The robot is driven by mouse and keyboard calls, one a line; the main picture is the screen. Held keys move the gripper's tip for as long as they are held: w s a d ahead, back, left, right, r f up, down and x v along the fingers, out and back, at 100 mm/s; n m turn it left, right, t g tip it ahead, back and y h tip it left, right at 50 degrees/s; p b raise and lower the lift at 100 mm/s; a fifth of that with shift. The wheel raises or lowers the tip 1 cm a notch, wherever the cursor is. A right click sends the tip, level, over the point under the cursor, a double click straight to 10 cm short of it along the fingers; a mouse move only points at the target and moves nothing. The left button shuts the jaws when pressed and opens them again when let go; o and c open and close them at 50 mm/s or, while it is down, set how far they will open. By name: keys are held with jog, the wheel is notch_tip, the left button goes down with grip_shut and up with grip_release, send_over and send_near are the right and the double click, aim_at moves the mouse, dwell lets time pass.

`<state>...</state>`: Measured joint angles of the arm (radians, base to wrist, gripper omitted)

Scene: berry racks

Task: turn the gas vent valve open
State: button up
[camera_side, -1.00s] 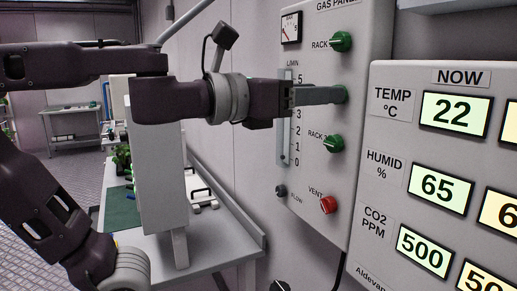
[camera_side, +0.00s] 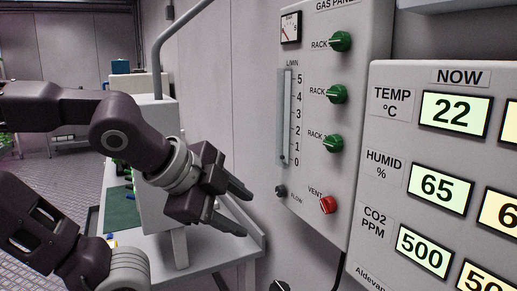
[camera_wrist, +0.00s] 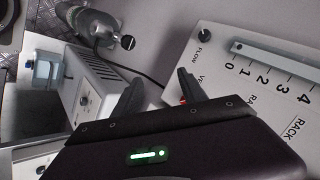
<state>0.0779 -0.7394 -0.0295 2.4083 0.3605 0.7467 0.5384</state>
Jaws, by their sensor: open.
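The gas vent valve is a red knob (camera_side: 328,204) beside the label VENT, low on the pale gas panel (camera_side: 365,60). My gripper (camera_side: 243,212) is open and empty in front of the wall. It is left of the red knob and slightly lower in the side view, clear of it, with its fingers pointing right and down. In the wrist view my gripper (camera_wrist: 160,78) has its two dark fingers spread apart. A sliver of the red knob (camera_wrist: 183,101) shows there beside the right finger, which hides most of it.
Three green rack knobs (top (camera_side: 340,41), middle (camera_side: 336,94), lower (camera_side: 335,143)) stick out above the vent knob. A small dark flow knob (camera_side: 280,191) sits left of it, under the flow tube (camera_side: 284,115). A grey bench (camera_side: 215,256) runs below. A display board (camera_side: 450,160) stands at right.

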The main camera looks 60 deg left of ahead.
jog(key=s+d+f+n+g+h, duration=0.2)
jog(key=s+d+f+n+g, duration=0.15)
jog(key=n, duration=0.45)
jog(key=w+a+r+m+t+y, duration=0.2)
jog(key=w+a+r+m+t, duration=0.2)
jog(key=w+a+m, duration=0.2)
jog(key=w+a+r+m+t+y, duration=0.3)
jog(key=w+a+m, duration=0.3)
jog(key=w+a, duration=0.4)
jog(key=a+r, duration=0.1)
jog(key=a, duration=0.2)
jog(key=shift+a+r+m+t, duration=0.2)
jog(key=shift+a+m+t, duration=0.05)
jog(key=shift+m+t, duration=0.1)
jog(key=shift+f, duration=0.1)
